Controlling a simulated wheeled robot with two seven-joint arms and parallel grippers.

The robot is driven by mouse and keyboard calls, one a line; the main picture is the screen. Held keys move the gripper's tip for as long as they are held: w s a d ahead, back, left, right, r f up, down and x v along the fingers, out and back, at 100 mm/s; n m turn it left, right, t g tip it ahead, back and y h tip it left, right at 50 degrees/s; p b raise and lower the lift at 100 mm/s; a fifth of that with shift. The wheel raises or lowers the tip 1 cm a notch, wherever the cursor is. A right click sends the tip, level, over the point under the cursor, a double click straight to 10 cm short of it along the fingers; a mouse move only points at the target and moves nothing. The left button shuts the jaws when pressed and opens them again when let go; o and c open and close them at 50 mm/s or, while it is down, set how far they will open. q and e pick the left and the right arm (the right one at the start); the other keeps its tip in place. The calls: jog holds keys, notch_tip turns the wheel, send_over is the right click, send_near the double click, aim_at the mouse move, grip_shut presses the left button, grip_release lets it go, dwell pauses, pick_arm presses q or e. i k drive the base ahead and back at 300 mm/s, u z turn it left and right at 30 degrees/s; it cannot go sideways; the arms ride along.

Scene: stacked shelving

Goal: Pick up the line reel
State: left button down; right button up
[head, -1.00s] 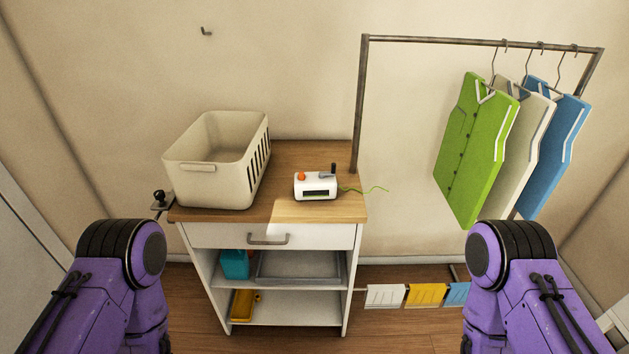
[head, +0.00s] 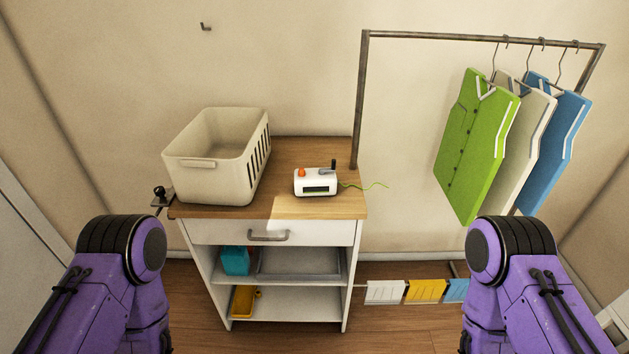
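The line reel (head: 316,182) is a small white box with an orange knob, a dark crank handle and a dark slot in its front. A thin green line trails from its right side. It sits on the wooden cabinet top (head: 310,207), right of the middle. Neither of my grippers is in the head view. Only the purple links of my arms show at the lower left and lower right, well apart from the reel.
A beige laundry basket (head: 198,165) stands left of the reel. A metal rack (head: 358,100) rises behind it to the right, with green (head: 474,145), cream and blue shirts. A black knob on a bracket (head: 161,197) juts from the cabinet's left edge. The cabinet's front top is clear.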

aim_at(313, 183)
jog(key=u, duration=0.05)
jog(key=i, duration=1)
jog(key=z, duration=0.05)
